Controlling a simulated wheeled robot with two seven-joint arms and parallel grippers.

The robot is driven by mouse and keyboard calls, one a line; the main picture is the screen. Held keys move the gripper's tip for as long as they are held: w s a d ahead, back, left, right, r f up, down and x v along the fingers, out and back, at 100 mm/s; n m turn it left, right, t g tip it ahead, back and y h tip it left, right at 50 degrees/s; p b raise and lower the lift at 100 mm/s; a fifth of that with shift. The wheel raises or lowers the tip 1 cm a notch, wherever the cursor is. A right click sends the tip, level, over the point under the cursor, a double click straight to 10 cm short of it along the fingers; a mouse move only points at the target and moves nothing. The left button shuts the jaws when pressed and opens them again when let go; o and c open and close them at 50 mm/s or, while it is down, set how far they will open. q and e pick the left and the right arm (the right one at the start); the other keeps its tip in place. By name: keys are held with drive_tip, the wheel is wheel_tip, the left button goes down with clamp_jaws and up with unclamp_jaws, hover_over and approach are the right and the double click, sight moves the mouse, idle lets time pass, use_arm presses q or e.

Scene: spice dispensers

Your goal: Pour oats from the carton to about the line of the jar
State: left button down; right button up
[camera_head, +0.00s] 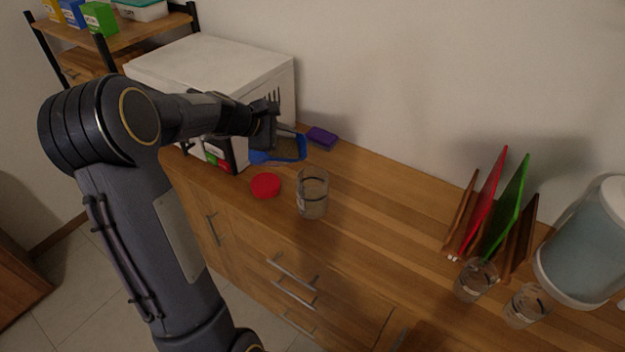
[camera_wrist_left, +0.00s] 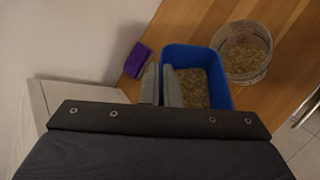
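The blue carton (camera_head: 303,150) is open at the top and holds oats; it also shows in the left wrist view (camera_wrist_left: 213,54). The clear jar (camera_head: 312,193) stands on the counter in front of it and to the right. In the wrist view the jar (camera_wrist_left: 245,52) has oats in it; I cannot read their level against its line. My left gripper (camera_head: 272,130) is at the carton's left side. In the wrist view its fingers (camera_wrist_left: 161,86) pinch the carton's near-left wall, one inside and one outside. I cannot tell whether the carton is lifted. My right gripper is out of view.
A red lid (camera_head: 265,186) lies left of the jar. A purple block (camera_head: 321,137) lies behind the carton. A white box-shaped appliance (camera_head: 215,70) stands at back left. Colored boards (camera_head: 495,215), two glasses (camera_head: 476,280) and a large dispenser (camera_head: 585,245) stand at right. The middle counter is clear.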

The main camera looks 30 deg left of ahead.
use_arm(q)
drive_tip(key=shift+d+r, duration=0.15)
drive_tip(key=shift+s+r, duration=0.1)
drive_tip(key=shift+s, duration=0.05)
drive_tip(key=shift+y, duration=0.3)
drive_tip(key=shift+d+r+m, duration=0.1)
drive_tip(key=shift+m, duration=0.2)
drive_tip(key=shift+d+r, duration=0.15)
drive_tip(key=shift+s+d+f+m+t+y+b, duration=0.2)
drive_tip(key=shift+d+f+m+t+y+b, duration=0.25)
drive_tip(key=shift+y+b, duration=0.6)
drive_tip(key=shift+s+d+r+m+t+y+b, duration=0.25)
drive_tip(key=shift+d+r+m+b, duration=0.15)
drive_tip(key=shift+d+m, duration=0.2)
idle(1.1)
drive_tip(key=shift+s+d+r+m+t+y, duration=0.15)
drive_tip(key=shift+s+d+m+y, duration=0.1)
drive_tip(key=shift+d, duration=0.3)
drive_tip(key=shift+s+d+f+m+t+y, duration=0.15)
drive_tip(key=shift+d+y, duration=0.1)
drive_tip(key=shift+d, duration=0.3)
idle(0.4)
drive_tip(key=shift+s+d+r+m+t+y+b, duration=0.2)
drive_tip(key=shift+d+m+t+y+b, duration=0.15)
drive_tip(key=shift+d+y, duration=0.2)
idle(2.1)
